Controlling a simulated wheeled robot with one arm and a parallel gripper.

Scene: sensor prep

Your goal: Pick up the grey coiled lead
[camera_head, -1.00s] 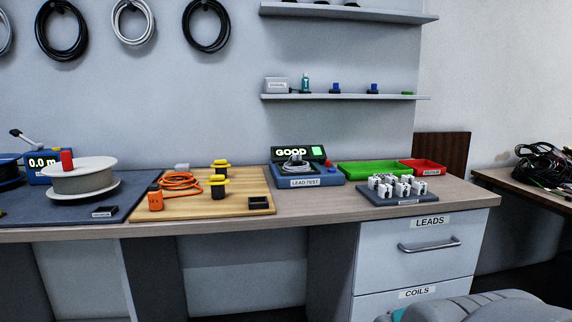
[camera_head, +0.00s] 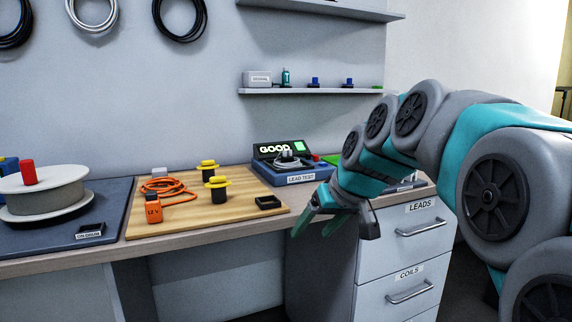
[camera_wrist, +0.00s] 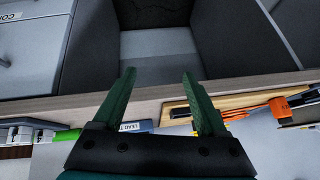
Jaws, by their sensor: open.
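The grey coiled lead (camera_head: 288,162) lies on top of the blue lead tester (camera_head: 303,177) on the bench, below a display reading GOOD. My gripper (camera_head: 340,228) is open and empty. It hangs in front of the bench's front edge, to the right of the tester and nearer the camera, apart from the lead. In the wrist view my gripper (camera_wrist: 157,76) shows both green fingers spread over the bench edge. The tester's label (camera_wrist: 133,126) shows partly between and behind them. The lead cannot be made out there.
Left of the tester, a wooden board (camera_head: 245,202) holds an orange coiled lead (camera_head: 168,186), yellow-topped black posts (camera_head: 218,188) and a small black box (camera_head: 269,202). A shelf (camera_head: 310,91) hangs above. Drawers (camera_head: 412,240) stand below right. My arm hides much of the bench's right end.

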